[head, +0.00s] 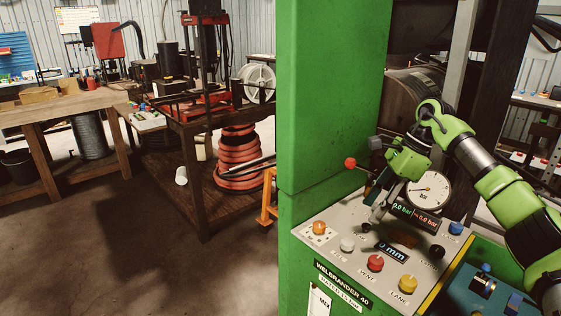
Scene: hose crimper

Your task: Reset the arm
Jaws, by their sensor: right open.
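My right arm comes in from the right edge over the green hose crimper (333,95). Its right gripper (375,212) points down at the sloped control panel (345,262), in front of the pressure gauge (430,190) and left of the red-lit bar display (416,216). The gripper is open and I see nothing held in it. Whether its fingertips touch the panel I cannot tell. My left gripper is not in view.
The panel carries orange (319,228), white (347,244), red (375,263) and yellow (408,283) knobs. A red-ball lever (350,163) sticks out beside the gripper. Left stand a wooden workbench (65,106) and a dark table with red hose coils (238,160). The floor between is open.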

